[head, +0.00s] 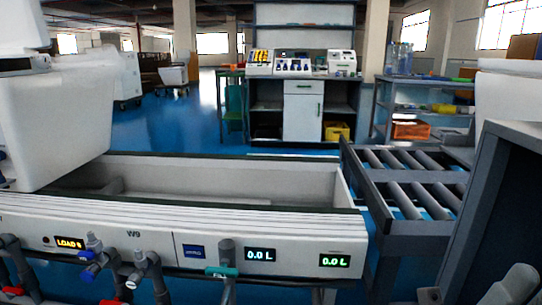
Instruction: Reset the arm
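Neither my left nor my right gripper can be made out in the head view. No arm of mine can be clearly told apart either. A long white test trough (230,182) with a dark rim stands across the front. Its front panel (150,235) is marked W9. It carries a lit LOAD display (70,243) and two green displays (260,255) (335,260), both reading 0.0 L. A teal-handled FILL valve (221,271) sits below the panel's middle.
A large white ceramic body (60,125) stands at the trough's left end. Grey pipes (95,260) with blue and red fittings rise in front. A roller conveyor (405,180) and a dark panel (500,210) lie right. A bench (302,105) stands behind, across open blue floor (165,125).

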